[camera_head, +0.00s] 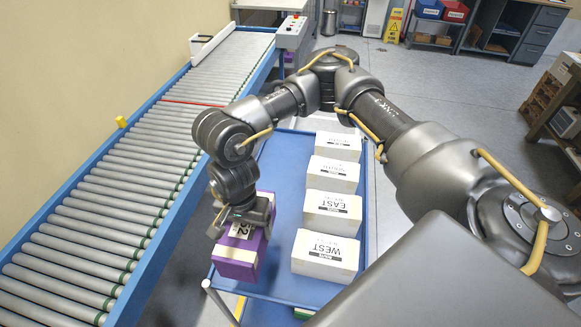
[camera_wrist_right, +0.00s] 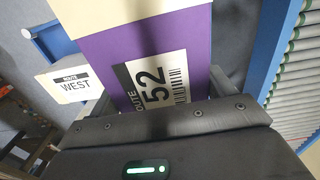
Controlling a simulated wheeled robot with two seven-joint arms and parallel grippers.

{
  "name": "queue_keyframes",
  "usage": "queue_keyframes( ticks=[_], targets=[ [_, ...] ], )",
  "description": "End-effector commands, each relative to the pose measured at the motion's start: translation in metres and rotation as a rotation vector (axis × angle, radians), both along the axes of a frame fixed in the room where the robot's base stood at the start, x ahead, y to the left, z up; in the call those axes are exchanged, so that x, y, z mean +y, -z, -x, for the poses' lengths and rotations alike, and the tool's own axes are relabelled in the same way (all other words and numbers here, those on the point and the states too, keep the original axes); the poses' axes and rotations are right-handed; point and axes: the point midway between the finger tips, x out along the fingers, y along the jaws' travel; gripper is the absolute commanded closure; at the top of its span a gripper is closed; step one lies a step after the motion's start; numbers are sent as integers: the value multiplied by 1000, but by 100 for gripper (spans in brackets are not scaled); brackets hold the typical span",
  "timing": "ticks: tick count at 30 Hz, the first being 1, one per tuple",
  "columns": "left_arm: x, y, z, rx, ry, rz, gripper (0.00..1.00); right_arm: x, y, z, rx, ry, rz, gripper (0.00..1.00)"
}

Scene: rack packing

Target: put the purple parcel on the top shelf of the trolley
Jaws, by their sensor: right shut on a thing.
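The purple parcel (camera_head: 238,256) has a pale band and a white label; in the wrist view the parcel (camera_wrist_right: 120,58) shows "ROUTE 52". My right gripper (camera_head: 243,218) is shut on it from above. The parcel is at the left side of the trolley's blue top shelf (camera_head: 279,190), overlapping its left edge in the head view. I cannot tell whether it touches the shelf. My left gripper is not in view.
Several white route boxes stand in a row along the shelf's right side, with WEST (camera_head: 325,256) nearest and EAST (camera_head: 332,213) behind it. The shelf's left strip is bare behind the parcel. A roller conveyor (camera_head: 130,190) runs along the left.

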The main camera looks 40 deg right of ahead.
Motion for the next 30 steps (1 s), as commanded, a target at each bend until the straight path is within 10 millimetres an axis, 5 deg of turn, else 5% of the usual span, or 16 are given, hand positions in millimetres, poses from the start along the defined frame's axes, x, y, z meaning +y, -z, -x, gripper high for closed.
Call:
queue_keyframes(
  ticks=[8,19,24,30],
  targets=[
    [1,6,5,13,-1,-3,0,-6,5,-6,-2,9,0,58],
    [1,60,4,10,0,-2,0,-63,49,-70,-4,14,0,58],
    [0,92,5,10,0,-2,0,-79,81,-88,-2,8,0,58],
    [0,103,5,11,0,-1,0,-87,91,-97,-2,5,-1,58]
  ],
)
